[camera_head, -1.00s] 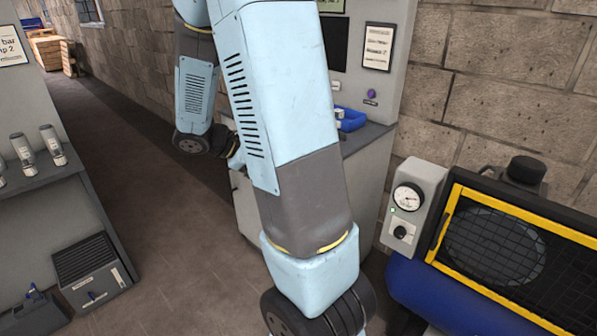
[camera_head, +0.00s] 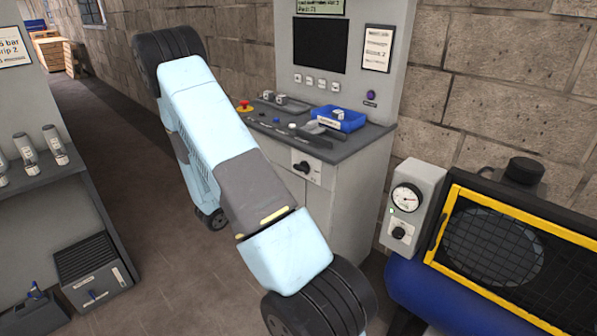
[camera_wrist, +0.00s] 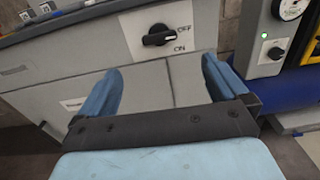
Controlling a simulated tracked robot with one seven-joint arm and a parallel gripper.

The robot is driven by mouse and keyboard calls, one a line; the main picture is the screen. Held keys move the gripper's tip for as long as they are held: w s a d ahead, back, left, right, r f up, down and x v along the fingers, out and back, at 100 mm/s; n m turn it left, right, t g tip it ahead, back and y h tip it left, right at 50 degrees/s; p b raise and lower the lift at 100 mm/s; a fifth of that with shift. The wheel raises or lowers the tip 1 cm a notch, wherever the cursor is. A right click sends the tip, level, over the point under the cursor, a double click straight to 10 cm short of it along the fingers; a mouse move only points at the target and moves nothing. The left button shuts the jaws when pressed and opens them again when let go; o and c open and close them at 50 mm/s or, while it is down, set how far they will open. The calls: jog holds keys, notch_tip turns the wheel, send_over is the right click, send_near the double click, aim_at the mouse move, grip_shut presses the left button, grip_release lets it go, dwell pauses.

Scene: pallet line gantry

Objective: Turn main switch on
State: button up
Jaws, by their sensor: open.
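The main switch (camera_head: 303,167) is a black rotary knob on a white plate, on the front of the grey console cabinet (camera_head: 345,205). In the wrist view the knob (camera_wrist: 160,36) lies nearly level, with OFF printed at its upper right and ON below it. The handle's narrower end points right, between the two words. My gripper (camera_wrist: 160,85) is open and empty, with one blue finger at left and one at right. The knob appears beyond the fingers and above the gap between them, apart from both. In the head view my gripper is hidden behind my arm.
A blue tray (camera_head: 338,119) and a red button (camera_head: 244,106) are on the console top. A compressor with a yellow-framed guard (camera_head: 507,212) and a gauge box (camera_head: 410,200) stand at right. A shelf (camera_head: 50,178) stands at left. The floor between is clear.

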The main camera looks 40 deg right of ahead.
aim_at(299, 169)
jog(key=d, duration=0.9)
jog(key=w+d, duration=0.1)
jog(key=d, duration=0.4)
jog(key=shift+w+f, duration=0.1)
jog(key=shift+f, duration=0.2)
jog(key=shift+c, duration=0.2)
